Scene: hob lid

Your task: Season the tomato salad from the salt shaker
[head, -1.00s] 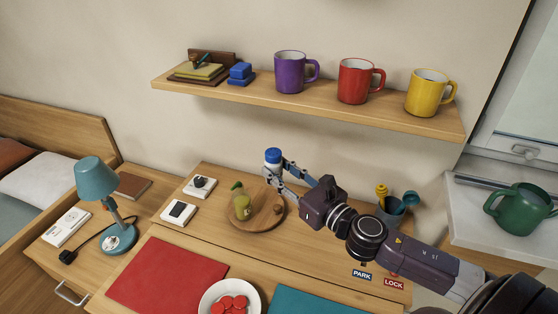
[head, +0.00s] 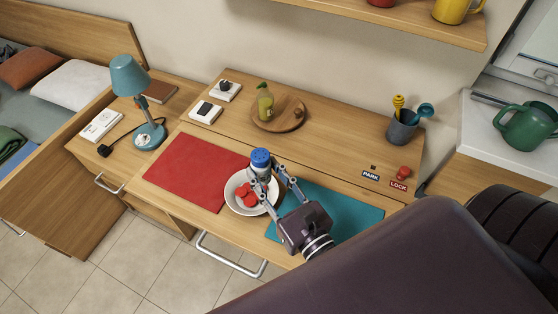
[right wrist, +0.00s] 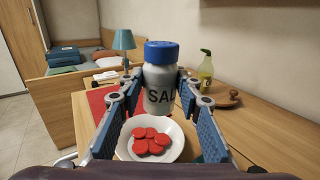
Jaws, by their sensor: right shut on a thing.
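The salt shaker (head: 261,163) has a blue cap and a pale body; the letters "SAL" show on it in the right wrist view (right wrist: 160,85). My right gripper (head: 270,178) is shut on the shaker and holds it upright, cap up. Several red tomato slices (head: 248,195) lie in the bowl, partly hidden by the gripper. My left gripper is not in view.
A red mat (head: 190,172) lies left of the bowl and a teal mat (head: 340,208) right. Behind stand a round wooden board (head: 290,120) with a green-yellow bottle (head: 265,104), and a utensil cup (head: 401,130). A teal lamp (head: 128,76) stands at left.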

